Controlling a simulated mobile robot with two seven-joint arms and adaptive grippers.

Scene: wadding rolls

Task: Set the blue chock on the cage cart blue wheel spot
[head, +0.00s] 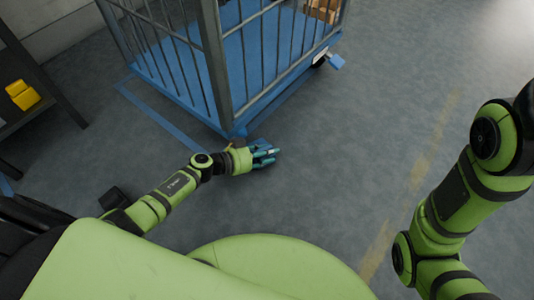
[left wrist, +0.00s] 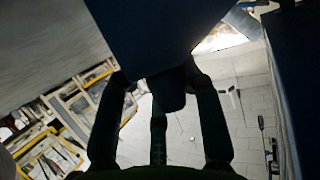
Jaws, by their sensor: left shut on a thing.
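The cage cart (head: 226,72) stands at the top centre of the head view, with a blue base and grey bars. My left gripper (head: 266,154) is low over the floor, just in front of the cart's near corner. In the left wrist view its fingers (left wrist: 163,82) are shut on a dark part of the blue chock (left wrist: 150,32), whose body fills the top centre. In the head view the gripper mostly hides the chock. The wheel at the near corner cannot be made out. My right gripper is out of view.
A small blue piece (head: 336,62) sits by a wheel at the cart's right corner. Yellow blocks (head: 22,95) lie on a dark shelf at left. Blue floor tape (head: 165,118) runs beside the cart. Floor to the right is clear.

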